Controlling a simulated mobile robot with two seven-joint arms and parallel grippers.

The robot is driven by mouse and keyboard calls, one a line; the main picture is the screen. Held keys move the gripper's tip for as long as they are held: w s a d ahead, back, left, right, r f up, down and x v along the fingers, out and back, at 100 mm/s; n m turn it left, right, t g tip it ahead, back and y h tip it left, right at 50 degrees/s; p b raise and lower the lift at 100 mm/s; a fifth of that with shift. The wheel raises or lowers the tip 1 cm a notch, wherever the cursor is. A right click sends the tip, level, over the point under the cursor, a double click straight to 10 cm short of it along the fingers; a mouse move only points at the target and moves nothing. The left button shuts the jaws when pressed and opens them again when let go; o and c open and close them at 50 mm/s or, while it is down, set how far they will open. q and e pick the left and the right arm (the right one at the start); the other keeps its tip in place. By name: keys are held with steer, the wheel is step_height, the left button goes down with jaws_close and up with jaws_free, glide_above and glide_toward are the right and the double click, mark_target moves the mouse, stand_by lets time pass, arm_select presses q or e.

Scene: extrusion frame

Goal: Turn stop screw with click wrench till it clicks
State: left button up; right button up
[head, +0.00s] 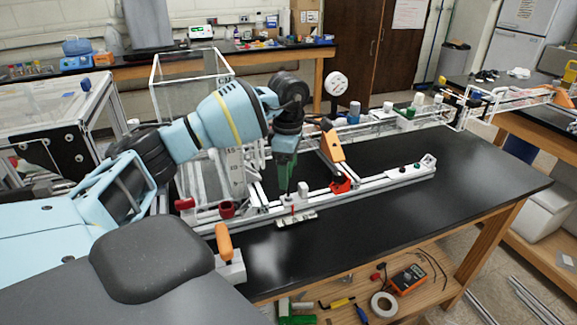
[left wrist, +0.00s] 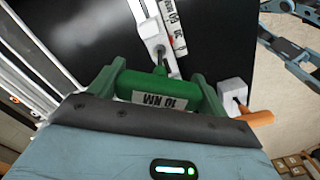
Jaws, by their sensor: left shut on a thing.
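My left gripper (head: 287,150) is shut on the green click wrench (head: 285,172), which stands upright with its shaft down. In the left wrist view the wrench (left wrist: 155,92) lies between the fingers and bears a "10 NM" label. Its dark shaft reaches a small white stop block (left wrist: 148,28) on the rail. In the head view the tip is at the white rail (head: 345,197), near a small scale plate (head: 297,218). The stop screw itself is hidden under the tip. I cannot tell how deeply the tip sits. My right gripper is not seen.
A white block with an orange handle (head: 223,243) stands at the near table edge. Red knobs (head: 227,209) sit left of the wrench. An orange lever clamp (head: 332,146) with a red base stands just right. The black tabletop (head: 460,190) is clear at right.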

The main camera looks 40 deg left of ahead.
arm_select(q)
steer(key=shift+f, duration=0.15)
stand_by(0.4)
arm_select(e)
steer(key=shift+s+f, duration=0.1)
arm_select(q)
steer(key=shift+m, duration=0.7)
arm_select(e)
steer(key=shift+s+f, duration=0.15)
arm_select(q)
steer(key=shift+f, duration=0.1)
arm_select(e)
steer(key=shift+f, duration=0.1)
arm_select(q)
steer(key=shift+m+b, duration=0.3)
steer(key=shift+m, duration=0.5)
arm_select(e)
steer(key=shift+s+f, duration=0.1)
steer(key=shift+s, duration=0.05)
arm_select(q)
steer(key=shift+m, duration=0.7)
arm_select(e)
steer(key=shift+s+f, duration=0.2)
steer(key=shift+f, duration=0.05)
